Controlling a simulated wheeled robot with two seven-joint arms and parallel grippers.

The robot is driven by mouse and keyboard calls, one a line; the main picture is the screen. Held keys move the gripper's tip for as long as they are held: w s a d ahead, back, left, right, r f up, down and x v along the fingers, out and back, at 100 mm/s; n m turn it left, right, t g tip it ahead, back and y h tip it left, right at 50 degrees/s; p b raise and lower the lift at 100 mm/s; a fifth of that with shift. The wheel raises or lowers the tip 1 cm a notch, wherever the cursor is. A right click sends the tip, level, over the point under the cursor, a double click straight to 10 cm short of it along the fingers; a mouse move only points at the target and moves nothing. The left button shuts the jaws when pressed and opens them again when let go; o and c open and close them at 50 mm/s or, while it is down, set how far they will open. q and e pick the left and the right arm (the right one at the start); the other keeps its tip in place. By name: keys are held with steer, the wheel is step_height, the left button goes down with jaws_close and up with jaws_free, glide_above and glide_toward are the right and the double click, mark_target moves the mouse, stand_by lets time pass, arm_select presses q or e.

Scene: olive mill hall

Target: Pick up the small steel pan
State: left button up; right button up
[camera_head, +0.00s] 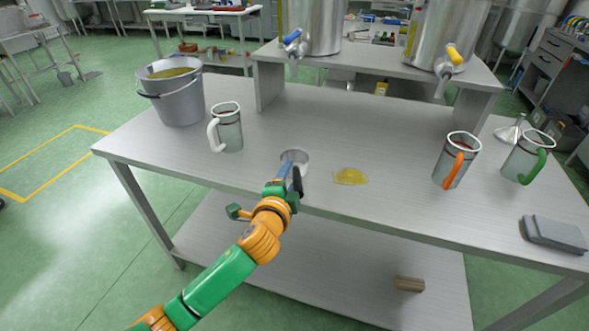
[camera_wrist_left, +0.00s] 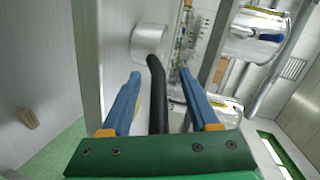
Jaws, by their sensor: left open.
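The small steel pan (camera_head: 298,156) sits near the front edge of the steel table, left of a yellow puddle. My left gripper (camera_head: 290,170) reaches it from the front, partly hiding the pan and its black handle. In the left wrist view the pan (camera_wrist_left: 149,43) lies beyond the fingertips, and its black handle (camera_wrist_left: 157,85) runs back between the two blue fingers. The left gripper (camera_wrist_left: 160,75) is open, with gaps visible on both sides of the handle. My right gripper is in neither view.
On the table (camera_head: 255,170) stand a grey bucket (camera_head: 182,103), a white-handled jug (camera_head: 230,130), an orange-handled jug (camera_head: 455,165) and a green-handled jug (camera_head: 525,160). The yellow puddle (camera_head: 350,176) lies right of the pan. A raised shelf (camera_head: 375,60) carries two tapped steel tanks behind.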

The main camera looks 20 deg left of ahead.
arm_select(q)
steer(key=shift+w+f, duration=0.15)
steer(key=shift+w, duration=0.45)
steer(key=shift+s, duration=0.1)
jaws_close()
stand_by(0.8)
